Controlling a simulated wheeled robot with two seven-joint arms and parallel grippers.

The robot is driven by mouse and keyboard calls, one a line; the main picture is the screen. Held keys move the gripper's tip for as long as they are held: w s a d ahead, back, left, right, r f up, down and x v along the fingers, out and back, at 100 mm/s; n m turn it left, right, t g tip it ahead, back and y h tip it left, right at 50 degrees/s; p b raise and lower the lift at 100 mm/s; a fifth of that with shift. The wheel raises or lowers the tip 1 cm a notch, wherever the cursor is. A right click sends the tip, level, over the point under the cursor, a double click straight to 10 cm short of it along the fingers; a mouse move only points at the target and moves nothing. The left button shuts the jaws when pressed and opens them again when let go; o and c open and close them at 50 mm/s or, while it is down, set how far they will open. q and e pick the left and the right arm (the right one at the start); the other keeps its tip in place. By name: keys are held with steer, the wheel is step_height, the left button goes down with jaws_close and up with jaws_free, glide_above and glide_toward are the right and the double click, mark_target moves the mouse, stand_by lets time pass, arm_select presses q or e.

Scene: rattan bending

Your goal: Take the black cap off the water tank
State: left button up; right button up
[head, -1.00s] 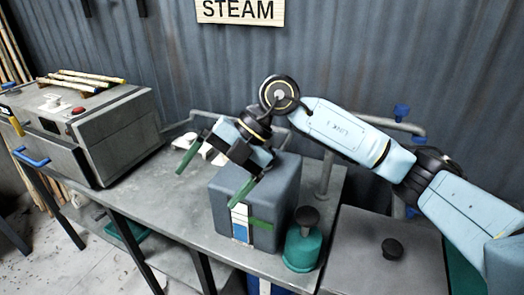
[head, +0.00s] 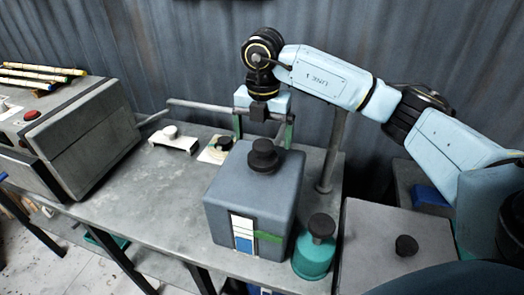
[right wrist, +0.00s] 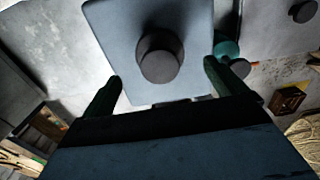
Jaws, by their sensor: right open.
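The water tank (head: 250,200) is a grey-blue box with a blue and white level strip, standing on the grey bench. Its black cap (head: 264,157) sits upright on top; in the right wrist view the cap (right wrist: 160,57) shows as a dark round shape on the tank's top face. My right gripper (head: 263,135) points down behind the cap, its green fingers open and empty. In the right wrist view the fingertips (right wrist: 162,73) are spread wider than the cap, which lies between and just ahead of them. I see no contact. My left gripper is not in view.
A teal bottle (head: 314,262) with a black top stands right of the tank. A grey box (head: 375,255) with a black knob is farther right. A steam box (head: 80,135) with sticks stands left. A metal rail (head: 210,110) runs behind.

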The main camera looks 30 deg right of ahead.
mark_target(263, 144)
steer(key=shift+s+f, duration=0.2)
steer(key=shift+f, duration=0.35)
steer(key=f, duration=0.2)
steer(key=f+p, duration=0.1)
steer(key=shift+w+f, duration=0.2)
steer(key=shift+f, duration=0.15)
steer(key=shift+f+p, duration=0.3)
steer(key=shift+c, duration=0.3)
steer(key=c, duration=0.9)
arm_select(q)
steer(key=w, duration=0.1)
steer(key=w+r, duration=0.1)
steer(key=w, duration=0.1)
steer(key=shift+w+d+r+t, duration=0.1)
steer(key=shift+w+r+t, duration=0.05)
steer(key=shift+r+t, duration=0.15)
arm_select(e)
steer(key=shift+c, duration=0.6)
